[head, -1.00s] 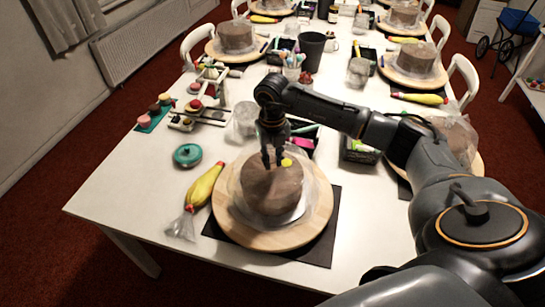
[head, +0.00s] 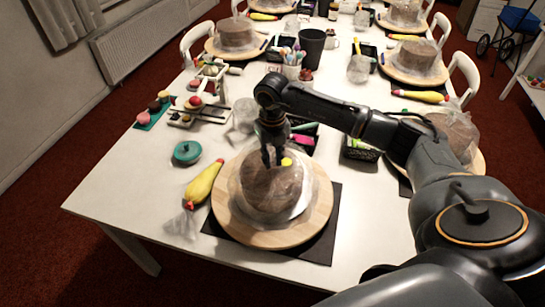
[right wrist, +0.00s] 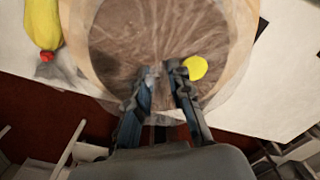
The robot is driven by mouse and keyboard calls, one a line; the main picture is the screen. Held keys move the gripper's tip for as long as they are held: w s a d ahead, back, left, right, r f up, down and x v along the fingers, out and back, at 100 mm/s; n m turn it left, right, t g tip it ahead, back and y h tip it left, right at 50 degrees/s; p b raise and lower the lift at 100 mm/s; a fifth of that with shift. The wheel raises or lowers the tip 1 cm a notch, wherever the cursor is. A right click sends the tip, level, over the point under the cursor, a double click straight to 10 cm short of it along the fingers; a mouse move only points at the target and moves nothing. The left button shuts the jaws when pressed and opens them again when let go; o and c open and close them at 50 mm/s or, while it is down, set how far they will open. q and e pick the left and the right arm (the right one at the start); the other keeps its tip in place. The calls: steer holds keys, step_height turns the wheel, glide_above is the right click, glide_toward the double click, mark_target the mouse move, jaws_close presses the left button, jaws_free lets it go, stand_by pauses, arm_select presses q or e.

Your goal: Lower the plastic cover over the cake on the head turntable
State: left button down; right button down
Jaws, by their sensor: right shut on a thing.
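The brown cake (head: 275,196) stands on the round wooden head turntable (head: 260,239) at the near end of the table. The clear plastic cover (head: 298,212) lies around the cake, its wrinkled sheet showing over the sides and near the base. My right gripper (head: 272,160) is above the cake's far top edge, shut on the cover. In the right wrist view its fingers (right wrist: 160,74) are close together in front of the brown cake top (right wrist: 150,35), beside a small yellow disc (right wrist: 195,67). The thin film between the fingers is hard to make out. My left gripper is not in view.
A yellow piping bag (head: 204,184) and a teal round pot (head: 187,152) are left of the turntable. A black mat (head: 323,235) lies under it. Black trays, a dark cup (head: 311,47) and other cake turntables stand farther back. The table's near-left corner is clear.

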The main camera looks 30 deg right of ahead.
steer(key=c, duration=1.1)
jaws_free()
steer(key=shift+c, duration=0.2)
steer(key=shift+r, duration=0.1)
steer(key=shift+r+p, duration=2.3)
steer(key=shift+r, duration=1.1)
